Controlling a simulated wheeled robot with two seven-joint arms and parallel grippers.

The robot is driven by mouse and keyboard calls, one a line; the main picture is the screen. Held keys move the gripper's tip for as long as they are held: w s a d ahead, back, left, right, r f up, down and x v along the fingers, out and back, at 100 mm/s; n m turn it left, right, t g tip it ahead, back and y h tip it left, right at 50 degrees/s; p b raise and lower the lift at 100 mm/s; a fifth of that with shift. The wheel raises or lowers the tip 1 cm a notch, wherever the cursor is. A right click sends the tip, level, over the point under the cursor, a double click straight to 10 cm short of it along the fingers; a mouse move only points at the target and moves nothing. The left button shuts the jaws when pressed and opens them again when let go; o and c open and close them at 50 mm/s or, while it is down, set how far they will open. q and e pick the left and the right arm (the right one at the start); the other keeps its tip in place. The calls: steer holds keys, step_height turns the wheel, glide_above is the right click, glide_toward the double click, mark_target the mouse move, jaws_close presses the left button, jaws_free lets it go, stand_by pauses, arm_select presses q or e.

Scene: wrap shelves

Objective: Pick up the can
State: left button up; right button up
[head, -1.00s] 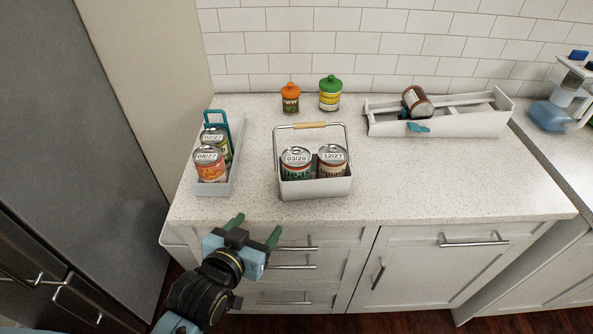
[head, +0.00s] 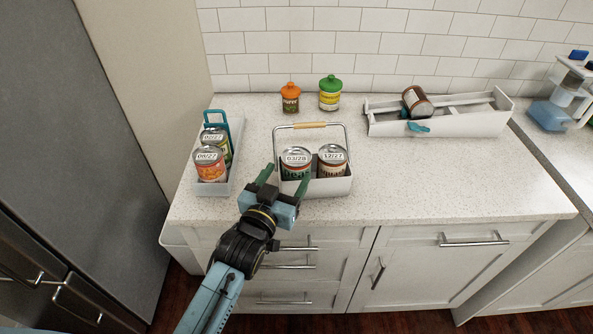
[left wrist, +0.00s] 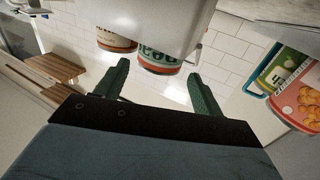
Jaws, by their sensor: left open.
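A white caddy (head: 335,188) with a wooden handle stands on the counter. It holds a green-labelled can marked 03/28 (head: 296,160) on the left and a brown-and-cream can marked 12/27 (head: 333,158) on the right. My left gripper (head: 284,180) is open at the caddy's front left, its green fingers pointing at the 03/28 can. The left wrist view appears upside down; there the 03/28 can (left wrist: 160,60) shows between and beyond the fingertips (left wrist: 158,70), partly hidden by the caddy wall (left wrist: 155,22). Nothing is between the fingers. My right gripper is not in view.
A left tray (head: 213,188) holds an orange-labelled can (head: 211,170) and a green one (head: 221,150). Two lidded jars (head: 290,100) (head: 330,98) stand behind. A white rack (head: 455,123) holds a tipped can (head: 417,104). The counter's right front is clear.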

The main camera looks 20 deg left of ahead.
mark_target(291, 167)
arm_select(q)
steer(key=w, duration=0.5)
steer(key=shift+w+d+r, duration=0.1)
steer(key=shift+d+r, duration=0.05)
steer(key=shift+d, duration=0.15)
steer(key=c, duration=0.8)
steer(key=shift+r, duration=0.1)
steer(key=shift+c, duration=0.2)
